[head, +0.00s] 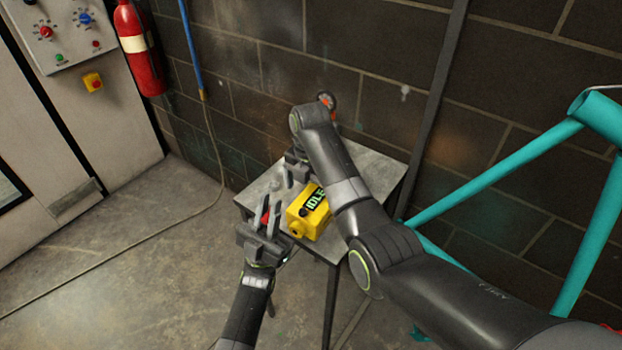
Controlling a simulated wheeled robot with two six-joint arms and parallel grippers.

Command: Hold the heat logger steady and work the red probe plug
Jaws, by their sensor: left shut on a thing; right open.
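The yellow heat logger (298,220), with a dark label reading "IDLE", sits on a small grey table (252,196). My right arm covers part of its right side. My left gripper (266,218) is just left of the logger, with its fingers pointing up in the picture. It is shut on a small red piece, which looks like the red probe plug (265,216); the fingers hide most of it. The plug appears apart from the logger. My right gripper (291,174) is open beyond the logger, partly hidden by its own arm.
A dark block wall (255,95) stands behind the table. A red fire extinguisher (140,55) and a control panel (65,30) are at upper left. A teal bicycle frame (510,165) is at right. A hose (215,150) trails across the floor.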

